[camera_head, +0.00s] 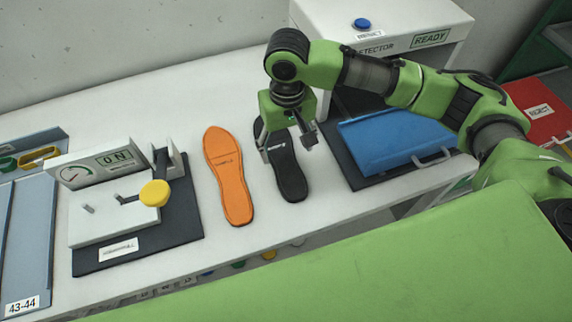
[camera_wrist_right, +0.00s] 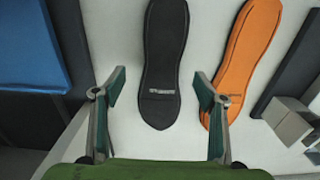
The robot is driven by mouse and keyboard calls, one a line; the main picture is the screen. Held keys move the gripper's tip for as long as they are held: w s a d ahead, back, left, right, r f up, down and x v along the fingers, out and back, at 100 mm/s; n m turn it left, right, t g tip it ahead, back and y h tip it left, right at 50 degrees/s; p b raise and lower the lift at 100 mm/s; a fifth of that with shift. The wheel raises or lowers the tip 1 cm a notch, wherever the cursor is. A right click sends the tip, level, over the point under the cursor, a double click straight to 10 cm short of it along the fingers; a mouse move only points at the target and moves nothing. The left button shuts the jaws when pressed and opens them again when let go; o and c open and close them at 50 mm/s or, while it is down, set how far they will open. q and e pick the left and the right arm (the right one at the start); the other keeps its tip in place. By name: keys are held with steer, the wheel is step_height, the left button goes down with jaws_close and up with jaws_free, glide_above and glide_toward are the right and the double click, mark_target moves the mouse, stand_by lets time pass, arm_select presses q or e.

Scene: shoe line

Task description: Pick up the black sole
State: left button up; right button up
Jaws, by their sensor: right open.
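The black sole (camera_head: 291,184) lies flat on the white table, to the right of the orange sole (camera_head: 229,178). My right gripper (camera_head: 288,147) is over the upper part of the black sole and hides some of it. In the right wrist view the black sole (camera_wrist_right: 163,65) lies between the two open fingers of my right gripper (camera_wrist_right: 160,100), with nothing held. The orange sole (camera_wrist_right: 240,55) is beside it on the right there, partly behind one finger. My left gripper is not in view.
A press-like device with a yellow knob (camera_head: 154,193) stands on a dark mat at left. A blue tray (camera_head: 385,142) lies on a dark mat at right, before the white detector box (camera_head: 420,25). Blue-grey bins (camera_head: 35,215) stand far left.

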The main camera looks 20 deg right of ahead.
mark_target(286, 165)
steer(key=shift+s+a+f+p, duration=0.15)
steer(key=shift+f+p, duration=0.15)
steer(key=shift+f, duration=1.05)
steer(key=shift+s+f+p, duration=0.1)
steer(key=shift+f+p, duration=0.2)
steer(key=shift+f, duration=1.05)
steer(key=c, duration=1.4)
